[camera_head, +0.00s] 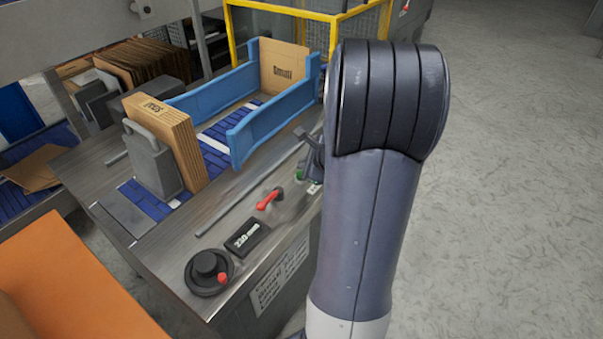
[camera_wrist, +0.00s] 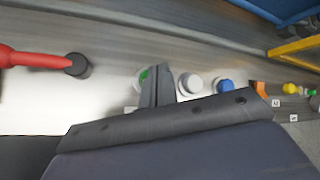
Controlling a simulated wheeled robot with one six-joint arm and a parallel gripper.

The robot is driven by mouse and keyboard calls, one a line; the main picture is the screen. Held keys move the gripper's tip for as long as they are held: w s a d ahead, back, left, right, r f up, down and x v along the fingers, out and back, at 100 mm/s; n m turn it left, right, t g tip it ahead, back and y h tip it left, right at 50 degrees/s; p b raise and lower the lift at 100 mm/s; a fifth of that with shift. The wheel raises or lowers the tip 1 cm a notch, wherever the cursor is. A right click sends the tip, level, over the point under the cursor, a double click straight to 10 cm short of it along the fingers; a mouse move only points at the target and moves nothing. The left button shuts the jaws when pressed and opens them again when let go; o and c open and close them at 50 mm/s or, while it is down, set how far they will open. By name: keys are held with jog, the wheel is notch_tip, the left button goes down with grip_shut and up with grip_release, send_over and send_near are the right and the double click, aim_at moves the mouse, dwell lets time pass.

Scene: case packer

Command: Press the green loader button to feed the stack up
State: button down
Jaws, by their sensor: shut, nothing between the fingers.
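The green button (camera_wrist: 143,76) is partly hidden behind my gripper (camera_wrist: 157,72) in the wrist view. Only a green sliver and part of its pale ring show, just left of the fingertips. My gripper is shut and empty, with its fingers together over or right beside the button. In the head view, a bit of green (camera_head: 299,174) shows at the panel edge under my gripper (camera_head: 308,163), and my arm hides the rest. I cannot tell whether the fingertips touch the button or whether it is pressed in.
A white button (camera_wrist: 190,83), a blue button (camera_wrist: 224,86) and an orange knob (camera_wrist: 259,88) sit right of the fingers. A red lever (camera_head: 269,199) and a black handwheel (camera_head: 208,271) are on the same tabletop. A cardboard stack (camera_head: 185,140) stands behind.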

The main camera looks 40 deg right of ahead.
jog(key=shift+f+b, duration=0.45)
